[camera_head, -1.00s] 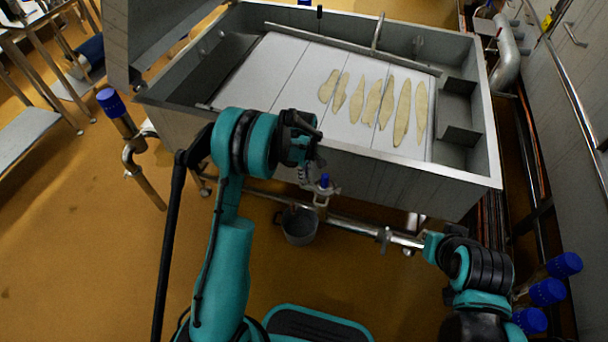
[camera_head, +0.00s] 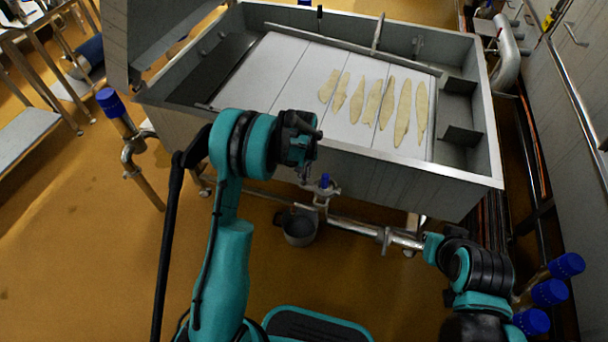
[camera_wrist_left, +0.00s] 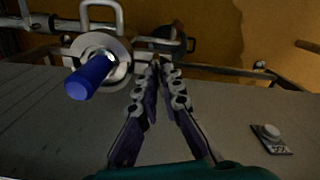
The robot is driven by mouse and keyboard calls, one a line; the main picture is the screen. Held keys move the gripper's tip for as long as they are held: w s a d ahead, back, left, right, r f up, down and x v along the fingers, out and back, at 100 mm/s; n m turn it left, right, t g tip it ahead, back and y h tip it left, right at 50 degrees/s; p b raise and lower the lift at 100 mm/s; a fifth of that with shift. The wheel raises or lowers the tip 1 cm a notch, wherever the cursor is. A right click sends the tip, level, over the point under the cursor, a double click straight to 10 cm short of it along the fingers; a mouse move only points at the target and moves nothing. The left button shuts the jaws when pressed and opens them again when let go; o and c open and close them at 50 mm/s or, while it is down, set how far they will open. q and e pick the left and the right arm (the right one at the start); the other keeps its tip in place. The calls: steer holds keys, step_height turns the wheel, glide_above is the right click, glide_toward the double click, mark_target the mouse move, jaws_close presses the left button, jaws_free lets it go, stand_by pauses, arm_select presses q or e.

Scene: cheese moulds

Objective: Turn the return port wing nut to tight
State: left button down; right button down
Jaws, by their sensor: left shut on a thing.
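My left gripper (camera_head: 303,148) is low against the front wall of the vat. In the left wrist view its two fingers (camera_wrist_left: 160,66) are closed together at the tips, beside a bent metal bar. I take the thing between the tips to be the return port wing nut, but the fingers hide it and I cannot make out its shape or angle. A blue-handled valve (camera_wrist_left: 92,76) stands just left of the fingers; its blue top also shows in the head view (camera_head: 325,180).
The steel vat (camera_head: 340,172) holds white boards with several pale, flat pieces. A pipe (camera_head: 362,229) runs below its front wall, with a grey bucket (camera_head: 299,229) on the floor. Blue-capped posts (camera_head: 548,292) stand at the right.

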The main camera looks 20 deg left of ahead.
mark_target(304, 176)
arm_select(q)
steer(key=shift+m, duration=1.9)
steer(key=c, duration=1.7)
jaws_free()
steer(key=shift+r, duration=0.1)
step_height(304, 176, up, 12)
steer(key=shift+f, duration=0.1)
